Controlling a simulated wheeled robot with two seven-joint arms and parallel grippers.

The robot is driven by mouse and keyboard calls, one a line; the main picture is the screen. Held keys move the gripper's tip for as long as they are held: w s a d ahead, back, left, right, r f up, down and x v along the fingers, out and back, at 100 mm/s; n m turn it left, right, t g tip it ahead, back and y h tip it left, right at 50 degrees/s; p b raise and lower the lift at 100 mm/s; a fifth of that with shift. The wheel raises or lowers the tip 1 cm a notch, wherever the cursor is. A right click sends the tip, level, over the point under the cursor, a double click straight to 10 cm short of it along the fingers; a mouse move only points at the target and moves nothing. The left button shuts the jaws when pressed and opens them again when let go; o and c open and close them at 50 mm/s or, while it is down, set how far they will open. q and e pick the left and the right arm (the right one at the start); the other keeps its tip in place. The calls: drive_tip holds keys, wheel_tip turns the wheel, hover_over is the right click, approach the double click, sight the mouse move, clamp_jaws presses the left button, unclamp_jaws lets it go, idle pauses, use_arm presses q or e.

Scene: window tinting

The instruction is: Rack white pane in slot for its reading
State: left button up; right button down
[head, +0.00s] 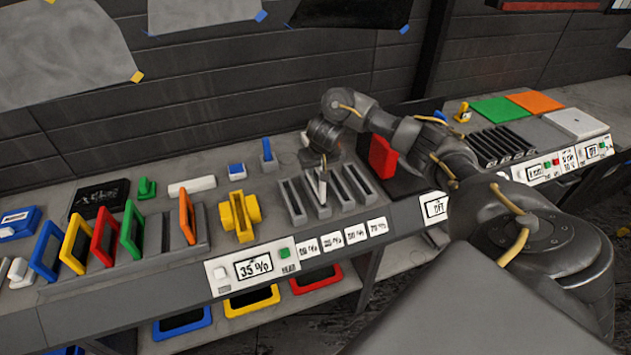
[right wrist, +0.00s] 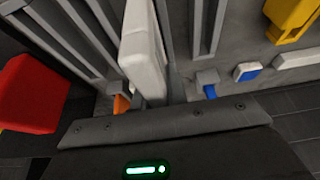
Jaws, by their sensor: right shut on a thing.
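My right gripper (head: 320,164) is shut on the white pane (head: 322,188), over the grey slotted rack (head: 291,204). The pane is upright and edge-on, lined up with about the second slot from the left. I cannot tell how deep it sits. In the right wrist view the white pane (right wrist: 143,52) stands among the grey rack slats (right wrist: 76,35); the fingertips are not clear there. A display (head: 253,268) on the front panel reads 35 %. Small slot labels (head: 332,242) run along the rack's front; their numbers are blurred. My left gripper is not in view.
A yellow holder (head: 240,215) stands left of the rack, and a red block (head: 382,157) right of it. Blue, yellow, red and green frames (head: 104,232) stand further left. A blue-topped post (head: 267,150) is behind the rack. Dark slots and coloured sheets (head: 500,109) lie at right.

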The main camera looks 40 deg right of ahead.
sight(315, 177)
drive_tip(key=shift+a+f+b, duration=0.1)
drive_tip(key=shift+f+b, duration=0.25)
drive_tip(key=shift+f, duration=0.05)
wheel_tip(315, 177, down, 3)
drive_tip(key=shift+s+r+b, duration=0.1)
drive_tip(key=shift+r+b, duration=0.1)
drive_tip(key=shift+b, duration=0.3)
drive_tip(key=shift+f, duration=0.3)
drive_tip(key=c, duration=1.4)
unclamp_jaws()
drive_tip(key=shift+r, duration=0.15)
drive_tip(key=p+v, duration=0.6)
drive_tip(key=v, duration=0.5)
drive_tip(key=shift+s+r, duration=0.15)
drive_tip(key=shift+r, duration=0.2)
